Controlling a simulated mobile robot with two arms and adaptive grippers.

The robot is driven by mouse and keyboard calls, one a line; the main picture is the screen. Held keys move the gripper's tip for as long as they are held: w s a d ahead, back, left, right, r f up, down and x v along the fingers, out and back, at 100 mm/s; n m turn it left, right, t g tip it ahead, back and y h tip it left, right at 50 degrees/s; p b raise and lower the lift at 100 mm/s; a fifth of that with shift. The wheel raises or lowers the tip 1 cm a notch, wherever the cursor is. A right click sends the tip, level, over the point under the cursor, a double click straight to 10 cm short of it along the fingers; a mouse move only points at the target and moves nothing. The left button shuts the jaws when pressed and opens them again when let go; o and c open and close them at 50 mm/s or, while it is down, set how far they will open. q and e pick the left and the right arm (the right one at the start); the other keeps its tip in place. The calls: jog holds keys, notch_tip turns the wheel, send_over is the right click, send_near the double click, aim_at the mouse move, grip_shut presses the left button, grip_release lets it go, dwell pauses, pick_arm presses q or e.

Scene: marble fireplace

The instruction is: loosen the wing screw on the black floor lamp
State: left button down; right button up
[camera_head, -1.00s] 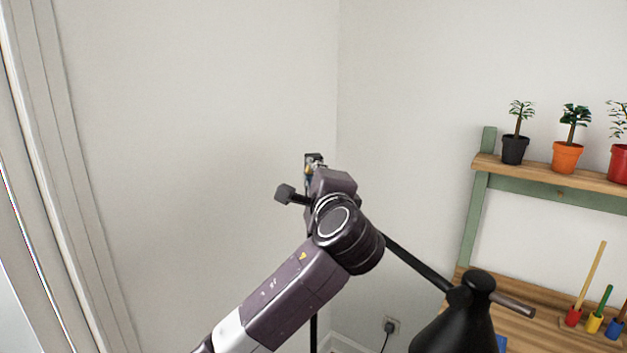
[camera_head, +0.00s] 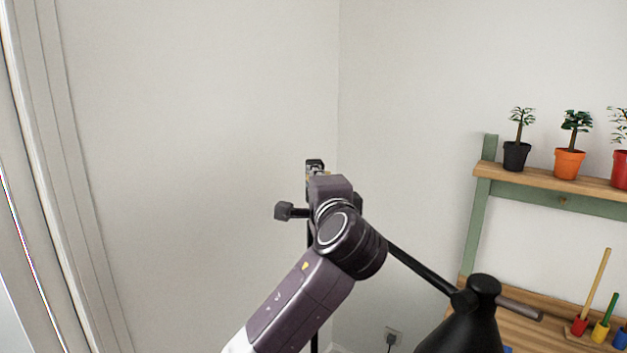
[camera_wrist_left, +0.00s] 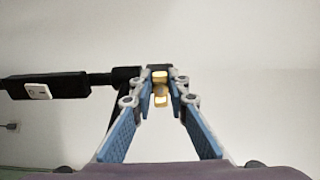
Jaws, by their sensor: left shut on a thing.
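The black floor lamp stands in front of me in the head view. Its black shade (camera_head: 462,332) hangs at the lower right, and its slanting arm (camera_head: 425,268) runs up-left behind my left wrist. A dark knob (camera_head: 284,211) sticks out on the other side. My left gripper (camera_head: 315,168) is at the joint, mostly hidden by my own wrist. In the left wrist view, its blue-padded fingers (camera_wrist_left: 160,88) converge on the gold wing screw (camera_wrist_left: 161,100) and are shut on it. The lamp's black arm (camera_wrist_left: 60,85) extends left there. My right gripper is not in view.
A wooden shelf (camera_head: 545,176) with potted plants stands at the right. Below it, a wooden surface (camera_head: 540,330) holds coloured pegs. A wall socket (camera_head: 393,335) is low on the wall. A pale frame (camera_head: 60,180) edges the left. Bare wall lies behind the lamp.

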pick_arm(q)
jog(key=c, duration=1.8)
grip_release()
jog(key=shift+f, duration=0.1)
jog(key=shift+c, duration=0.2)
jog(key=s+d, duration=0.2)
jog(key=s, duration=1)
jog(key=shift+d, duration=0.2)
jog(key=shift+w, duration=0.1)
